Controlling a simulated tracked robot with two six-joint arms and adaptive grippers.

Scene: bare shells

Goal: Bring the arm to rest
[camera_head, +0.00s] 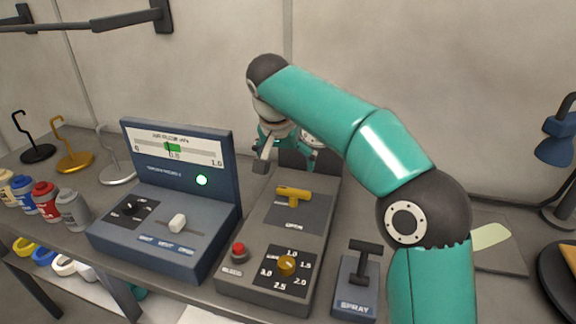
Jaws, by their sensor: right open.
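My right arm (330,108) rises from the lower right, bends at a dark elbow joint and reaches left across the bench. Its gripper (288,154) hangs near the back end of the grey control box (258,222). The jaws are open and I see nothing held between them. The arm's own wrist partly covers the gripper, so its exact height above the box is hard to tell. My left gripper is not in view.
A blue console (160,240) with a lit green lamp stands left of the grey box, which carries a yellow lever (293,194), red button (238,250) and yellow knob (287,265). A spray switch (358,285) is close to my arm. Bottles (46,199) and hook stands (74,158) are far left.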

